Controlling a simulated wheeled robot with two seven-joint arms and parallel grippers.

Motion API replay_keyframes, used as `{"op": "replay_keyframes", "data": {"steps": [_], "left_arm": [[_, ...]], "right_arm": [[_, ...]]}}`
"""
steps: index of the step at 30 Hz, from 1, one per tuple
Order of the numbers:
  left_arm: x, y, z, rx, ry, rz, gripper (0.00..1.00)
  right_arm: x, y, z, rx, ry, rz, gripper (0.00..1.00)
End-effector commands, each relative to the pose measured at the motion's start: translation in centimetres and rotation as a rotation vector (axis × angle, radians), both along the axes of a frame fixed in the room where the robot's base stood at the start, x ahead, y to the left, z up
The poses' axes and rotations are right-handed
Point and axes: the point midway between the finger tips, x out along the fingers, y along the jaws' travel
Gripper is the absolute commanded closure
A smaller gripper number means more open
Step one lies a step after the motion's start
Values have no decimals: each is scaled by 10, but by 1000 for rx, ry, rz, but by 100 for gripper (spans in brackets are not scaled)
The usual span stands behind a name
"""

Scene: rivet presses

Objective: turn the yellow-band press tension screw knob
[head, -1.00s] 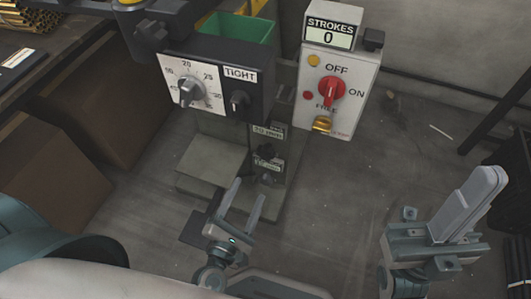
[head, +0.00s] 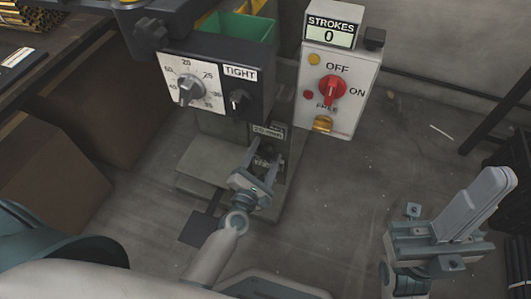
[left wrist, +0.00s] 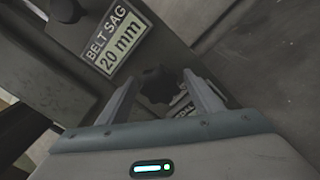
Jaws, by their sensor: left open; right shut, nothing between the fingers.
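A black lobed knob (left wrist: 157,84) sits low on the press column, below the label reading "BELT SAG 20 mm" (left wrist: 113,42). In the left wrist view it lies between the fingers of my left gripper (left wrist: 162,80), which are open on either side; I cannot tell whether they touch it. In the head view my left gripper (head: 265,160) is at the lower front of the column and partly hides the knob. My right gripper (head: 490,180) is shut and empty at the right, away from the press.
The press panel has a dial (head: 191,88) and a dark knob (head: 239,100) under "TIGHT". To the right is a switch box (head: 339,90) with a red selector, its counter reading 0. A green bin (head: 238,27) is behind the panel. Brown boxes (head: 55,180) stand left.

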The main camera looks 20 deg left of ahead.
Motion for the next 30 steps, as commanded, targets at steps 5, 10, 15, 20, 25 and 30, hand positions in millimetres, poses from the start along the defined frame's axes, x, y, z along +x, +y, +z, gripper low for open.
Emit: {"op": "replay_keyframes", "data": {"steps": [5, 10, 15, 20, 25, 30], "left_arm": [[3, 0, -1, 0, 1, 0, 40], [3, 0, 0, 0, 1, 1, 40], [3, 0, 0, 0, 1, 1, 76], [3, 0, 0, 1, 1, 1, 82], [3, 0, 0, 15, 1, 0, 82], [3, 0, 1, 61, -1, 1, 82]], "right_arm": [[0, 0, 0, 0, 3, 1, 100], [0, 0, -1, 0, 5, 1, 100], [0, 0, -1, 0, 5, 1, 100], [0, 0, -1, 0, 5, 1, 100], [0, 0, 1, 1, 4, 1, 100], [1, 1, 2, -1, 22, 0, 100]]}}
